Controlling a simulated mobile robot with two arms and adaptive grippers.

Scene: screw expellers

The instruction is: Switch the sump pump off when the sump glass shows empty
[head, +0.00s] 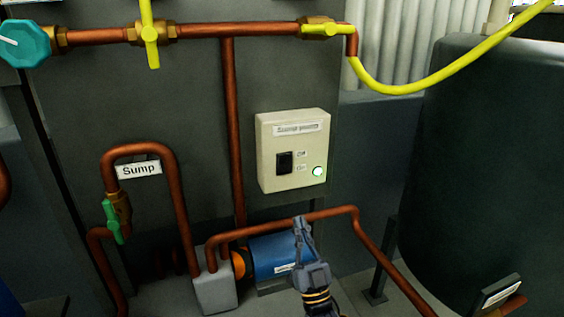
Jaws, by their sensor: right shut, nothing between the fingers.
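The cream sump pump box (265,140) is on the dark panel at the middle of the head view. It has a black rocker switch (285,162) with Off marked above On beside it. A lamp (318,171) on the box glows pale green. The rocker's position is too small to tell. My right gripper (299,221) is shut and empty, below the box and apart from it, in front of a blue pump (268,254). I cannot make out a sump glass. My left gripper is not in view.
A pipe labelled Sump (139,169) with a green-handled valve (111,222) stands left. A copper pipe (333,211) runs below the box. A yellow hose (405,88) hangs at upper right, near a large dark tank (490,170). The space before the box is clear.

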